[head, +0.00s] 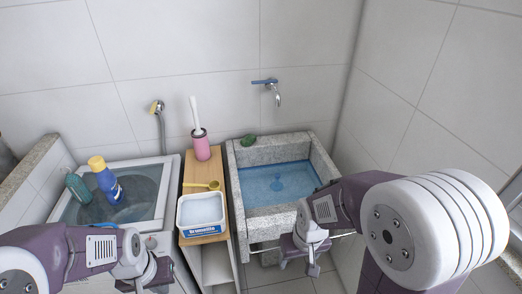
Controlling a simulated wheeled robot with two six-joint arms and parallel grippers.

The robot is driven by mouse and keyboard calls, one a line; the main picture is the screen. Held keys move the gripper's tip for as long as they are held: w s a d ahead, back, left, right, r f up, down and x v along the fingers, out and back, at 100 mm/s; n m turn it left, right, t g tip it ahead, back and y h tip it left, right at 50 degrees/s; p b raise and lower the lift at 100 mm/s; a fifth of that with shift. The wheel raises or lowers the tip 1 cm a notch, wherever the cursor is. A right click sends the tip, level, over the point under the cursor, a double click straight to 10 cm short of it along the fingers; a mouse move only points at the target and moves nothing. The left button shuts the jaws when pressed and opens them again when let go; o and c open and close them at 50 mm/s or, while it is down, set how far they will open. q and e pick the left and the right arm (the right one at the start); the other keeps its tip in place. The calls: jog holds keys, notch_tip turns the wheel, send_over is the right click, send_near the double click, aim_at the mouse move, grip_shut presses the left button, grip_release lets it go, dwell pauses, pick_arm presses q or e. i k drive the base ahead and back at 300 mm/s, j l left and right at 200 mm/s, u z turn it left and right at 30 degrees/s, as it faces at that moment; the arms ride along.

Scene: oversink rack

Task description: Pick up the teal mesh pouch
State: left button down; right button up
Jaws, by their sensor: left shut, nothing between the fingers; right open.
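A small teal object (78,188), which looks like the teal mesh pouch, is at the left on the washing machine's lid, left of a blue bottle with a yellow cap (105,182). Its mesh is too small to make out. My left gripper (148,284) is at the bottom edge, in front of the machine, shut and empty, apart from the pouch. My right gripper (298,264) points down in front of the stone sink, open and empty, far from the pouch.
The washing machine (165,205) stands left of a narrow wooden shelf (192,170) holding a powder tub (203,214), a yellow scoop (203,185) and a pink brush holder (201,147). The stone sink (238,185) holds water, with a green item (249,141) on its back rim.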

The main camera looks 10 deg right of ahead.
aim_at(74, 182)
jog(key=u, duration=1.25)
jog(key=i+j+z, duration=0.1)
jog(key=j, duration=0.25)
jog(key=i+j+z, duration=0.1)
jog(key=i+j, duration=0.2)
jog(key=i+j+z, duration=0.1)
jog(key=j, duration=0.35)
jog(key=i+j+z, duration=0.1)
jog(key=i+j, duration=0.2)
jog(key=i+j+z, duration=0.15)
jog(key=j, duration=0.35)
jog(key=i+j+z, duration=0.1)
jog(key=j, duration=0.3)
jog(key=i+j+z, duration=0.1)
jog(key=j, duration=0.35)
jog(key=i+j+z, duration=0.1)
jog(key=j, duration=0.3)
jog(key=i, duration=0.05)
